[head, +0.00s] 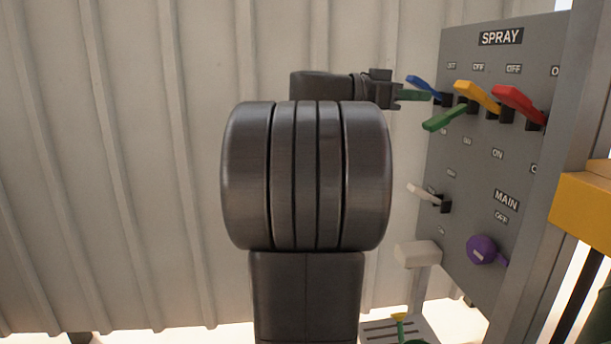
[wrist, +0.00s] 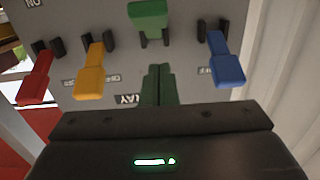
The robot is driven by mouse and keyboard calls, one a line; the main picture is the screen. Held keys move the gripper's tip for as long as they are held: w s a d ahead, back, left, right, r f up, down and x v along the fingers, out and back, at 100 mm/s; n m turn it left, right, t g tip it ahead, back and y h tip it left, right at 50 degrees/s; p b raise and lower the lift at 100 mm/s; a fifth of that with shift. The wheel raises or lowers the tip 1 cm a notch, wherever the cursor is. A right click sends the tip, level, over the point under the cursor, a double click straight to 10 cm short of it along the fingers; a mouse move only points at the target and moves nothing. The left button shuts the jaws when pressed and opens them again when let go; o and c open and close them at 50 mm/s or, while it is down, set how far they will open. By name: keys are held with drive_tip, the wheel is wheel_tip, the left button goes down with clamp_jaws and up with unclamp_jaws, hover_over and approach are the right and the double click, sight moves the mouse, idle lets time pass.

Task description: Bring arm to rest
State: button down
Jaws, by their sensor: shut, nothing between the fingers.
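My gripper (head: 414,95) is at the end of my dark arm, in front of the upper left of the grey control panel (head: 460,160). Its two green fingers (wrist: 158,85) are closed together and hold nothing in the wrist view. In the head view the fingertips are close to the blue lever (head: 424,86); I cannot tell from there whether they touch. In the wrist view the fingers lie between the yellow lever (wrist: 90,72) and the blue lever (wrist: 226,62), apart from both. The green lever (wrist: 148,20) is beyond their tips.
The red lever (head: 517,102) is beside the yellow one; both tilt up, the green lever tilts down. Below are a white lever (head: 423,194) and a purple knob (head: 482,249). A yellow block-like part (head: 580,206) is at the right. A ribbed wall (head: 110,150) stands behind.

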drive_tip(key=shift+a+f+b, duration=0.15)
drive_tip(key=shift+f+b, duration=0.25)
drive_tip(key=shift+b, duration=0.4)
drive_tip(key=s+a+f+h+b, duration=0.25)
drive_tip(key=a+b, duration=0.35)
drive_tip(key=a, duration=0.4)
drive_tip(key=w+d+r+y+p, duration=0.2)
drive_tip(key=d+r+y+p, duration=0.1)
drive_tip(key=d+p, duration=0.7)
drive_tip(key=shift+w+d+r, duration=0.25)
drive_tip(key=shift+w+r, duration=0.05)
drive_tip(key=shift+r, duration=0.2)
drive_tip(key=shift+d+r+p, duration=0.1)
drive_tip(key=shift+p, duration=0.9)
drive_tip(key=y+p, duration=0.1)
drive_tip(key=p, duration=0.2)
drive_tip(key=y+p, duration=0.1)
drive_tip(key=p, duration=0.1)
drive_tip(key=shift+s+d+r+g+p, duration=0.2)
drive_tip(key=shift+d+r+g+p, duration=0.1)
drive_tip(key=shift+d+r+p, duration=0.1)
drive_tip(key=r+y+p, duration=0.1)
drive_tip(key=p, duration=0.4)
drive_tip(key=d+r+y+p, duration=0.1)
drive_tip(key=p, duration=0.4)
drive_tip(key=shift+r+y, duration=0.1)
drive_tip(key=shift+y, duration=0.25)
